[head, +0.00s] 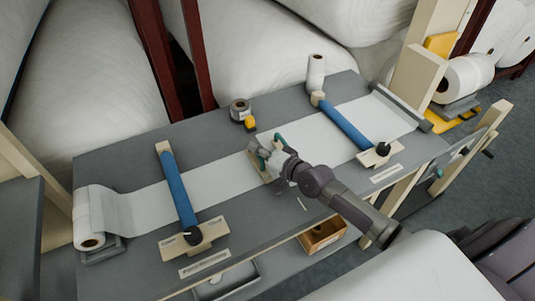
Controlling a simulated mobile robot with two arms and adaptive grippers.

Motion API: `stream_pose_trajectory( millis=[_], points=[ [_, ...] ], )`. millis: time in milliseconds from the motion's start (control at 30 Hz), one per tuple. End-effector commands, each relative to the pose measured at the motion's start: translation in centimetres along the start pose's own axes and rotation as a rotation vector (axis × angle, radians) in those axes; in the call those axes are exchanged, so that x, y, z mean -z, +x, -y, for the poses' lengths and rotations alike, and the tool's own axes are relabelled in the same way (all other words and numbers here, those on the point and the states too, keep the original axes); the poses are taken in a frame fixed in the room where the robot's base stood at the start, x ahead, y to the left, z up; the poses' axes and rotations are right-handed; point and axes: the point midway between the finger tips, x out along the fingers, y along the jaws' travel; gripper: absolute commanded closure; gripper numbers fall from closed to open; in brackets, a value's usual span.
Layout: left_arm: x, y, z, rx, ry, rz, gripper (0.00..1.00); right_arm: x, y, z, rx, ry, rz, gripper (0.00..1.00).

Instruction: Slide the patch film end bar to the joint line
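A white film strip (225,178) runs along the grey table, from a roll at the left toward a dark end bar at the right. My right gripper (268,148) reaches in from the lower right and is over the middle of the strip, with teal fingertips low near it. A small beige bar (256,165) lies across the strip at the gripper, partly hidden by it; it may be the patch film end bar. I cannot tell whether the fingers grip it. No joint line can be made out. My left gripper is not in view.
Blue clamp bars (178,190) and (346,124) with black knobs cross the strip on either side of the gripper. A tape roll (240,109), a yellow item (250,124) and a white roll (316,72) stand behind. A wooden box (322,236) is below the front edge.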

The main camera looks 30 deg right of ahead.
Motion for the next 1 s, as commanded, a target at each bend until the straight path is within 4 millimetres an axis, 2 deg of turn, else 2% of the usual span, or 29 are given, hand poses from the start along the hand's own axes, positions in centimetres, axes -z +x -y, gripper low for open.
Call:
stream_pose_trajectory(
  millis=[167, 400, 533, 700, 1000],
  points=[
    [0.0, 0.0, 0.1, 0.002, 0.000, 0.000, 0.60, -0.1, -2.9, -0.2, -0.003, -0.002, 0.002, 0.75],
    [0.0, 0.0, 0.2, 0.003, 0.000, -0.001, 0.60, 0.0, -8.2, -0.3, -0.005, -0.002, 0.002, 0.75],
    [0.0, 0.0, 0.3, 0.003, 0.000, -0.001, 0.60, 0.1, -10.2, -0.3, -0.005, -0.002, 0.001, 0.75],
    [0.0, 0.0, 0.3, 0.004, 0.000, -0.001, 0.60, 0.1, -11.5, -0.2, -0.002, 0.000, -0.001, 0.75],
    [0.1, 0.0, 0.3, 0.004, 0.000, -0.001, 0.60, 0.2, -11.6, -0.2, -0.002, 0.000, -0.002, 0.75]
  ],
)
